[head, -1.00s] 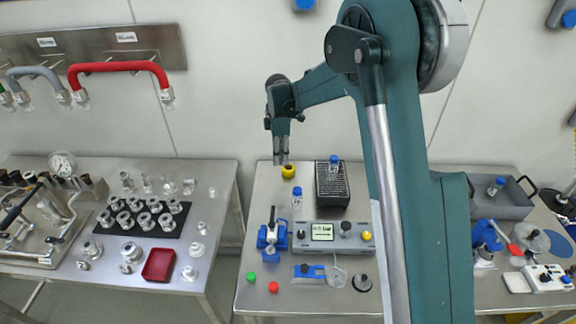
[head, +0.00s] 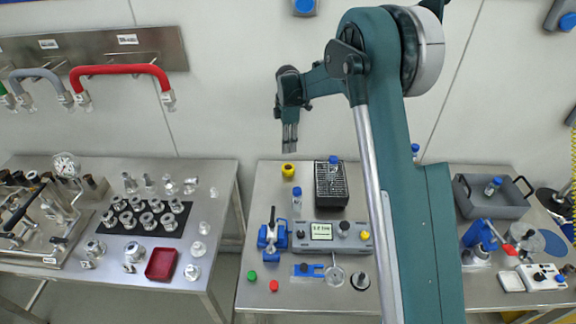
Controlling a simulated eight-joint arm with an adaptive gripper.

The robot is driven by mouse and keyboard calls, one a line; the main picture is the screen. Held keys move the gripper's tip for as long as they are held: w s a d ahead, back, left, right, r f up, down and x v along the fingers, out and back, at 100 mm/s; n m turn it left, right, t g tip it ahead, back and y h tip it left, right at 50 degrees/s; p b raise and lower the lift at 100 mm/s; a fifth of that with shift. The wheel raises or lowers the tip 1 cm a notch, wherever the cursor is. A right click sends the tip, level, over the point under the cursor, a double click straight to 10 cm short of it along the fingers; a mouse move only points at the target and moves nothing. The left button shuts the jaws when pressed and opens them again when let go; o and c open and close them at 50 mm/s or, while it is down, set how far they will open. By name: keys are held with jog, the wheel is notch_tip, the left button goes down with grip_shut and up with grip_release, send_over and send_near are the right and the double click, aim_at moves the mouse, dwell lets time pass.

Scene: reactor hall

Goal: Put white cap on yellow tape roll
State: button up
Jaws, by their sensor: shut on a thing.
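The yellow tape roll (head: 289,170) lies on the middle table's top near its back edge, with a dark centre facing up. My gripper (head: 290,149) points down in the air, above the tape roll in the picture and apart from it. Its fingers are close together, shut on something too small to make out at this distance. I cannot pick out the white cap with certainty; whether it is the thing between the fingers cannot be told from this view.
A dark rack (head: 331,184) stands right of the tape roll. A blue-capped bottle (head: 297,203), a blue clamp (head: 272,236) and a grey device with a display (head: 328,232) stand in front. Green (head: 252,276) and red (head: 274,286) caps lie near the front edge.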

send_over(288, 167)
jog(key=shift+f, duration=2.9)
jog(key=shift+f+p, duration=0.4)
jog(key=shift+f, duration=1.45)
jog(key=shift+f, duration=0.2)
jog(key=o, duration=1)
jog(key=shift+r, duration=0.25)
notch_tip(288, 167, up, 12)
jog(key=shift+w+f+b, duration=0.1)
jog(key=shift+b, duration=0.3)
